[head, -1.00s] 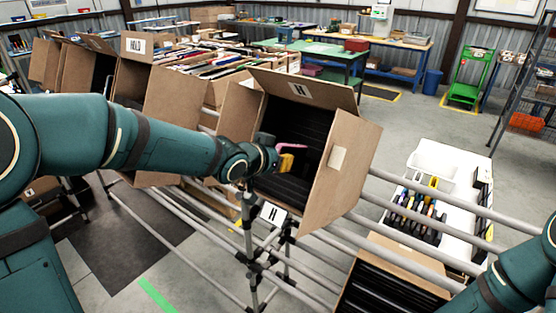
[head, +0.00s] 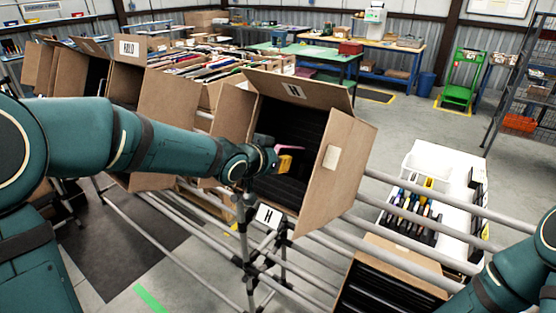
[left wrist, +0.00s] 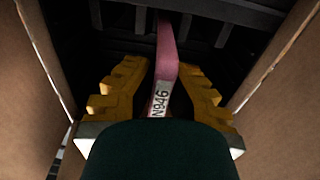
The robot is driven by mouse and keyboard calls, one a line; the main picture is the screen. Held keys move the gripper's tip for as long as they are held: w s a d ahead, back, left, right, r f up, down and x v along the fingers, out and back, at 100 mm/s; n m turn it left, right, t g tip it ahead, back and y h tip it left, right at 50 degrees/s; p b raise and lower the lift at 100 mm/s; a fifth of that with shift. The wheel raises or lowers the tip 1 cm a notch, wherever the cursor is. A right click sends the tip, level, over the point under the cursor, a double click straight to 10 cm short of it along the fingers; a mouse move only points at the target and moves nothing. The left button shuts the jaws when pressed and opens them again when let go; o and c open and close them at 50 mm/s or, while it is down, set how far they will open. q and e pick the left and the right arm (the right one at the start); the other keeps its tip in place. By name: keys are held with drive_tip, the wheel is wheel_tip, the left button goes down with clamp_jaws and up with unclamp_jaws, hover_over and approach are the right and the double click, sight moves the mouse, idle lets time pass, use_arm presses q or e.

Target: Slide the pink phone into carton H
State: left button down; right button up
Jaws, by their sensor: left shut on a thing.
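Carton H (head: 348,165) is a tilted brown carton with a dark ribbed inside, its mouth open toward me and its top flap marked H. My left gripper (head: 284,164), with yellow fingers, is at the mouth of this carton.
The label plate H (head: 268,216) hangs on the pipe rack below the carton.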

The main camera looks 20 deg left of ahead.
use_arm(q)
drive_tip(key=shift+w+f, duration=0.1)
drive_tip(key=shift+w, duration=0.05)
drive_tip(key=shift+f+b+x, duration=0.2)
drive_tip(key=shift+b+x, duration=0.8)
drive_tip(key=shift+x, duration=0.55)
drive_tip(key=shift+w+d+f+b, duration=0.25)
drive_tip(key=shift+w+f+b, duration=0.15)
drive_tip(key=shift+w, duration=0.15)
idle(1.2)
idle(0.5)
drive_tip(key=c, duration=1.1)
unclamp_jaws()
drive_tip(key=shift+o, duration=0.2)
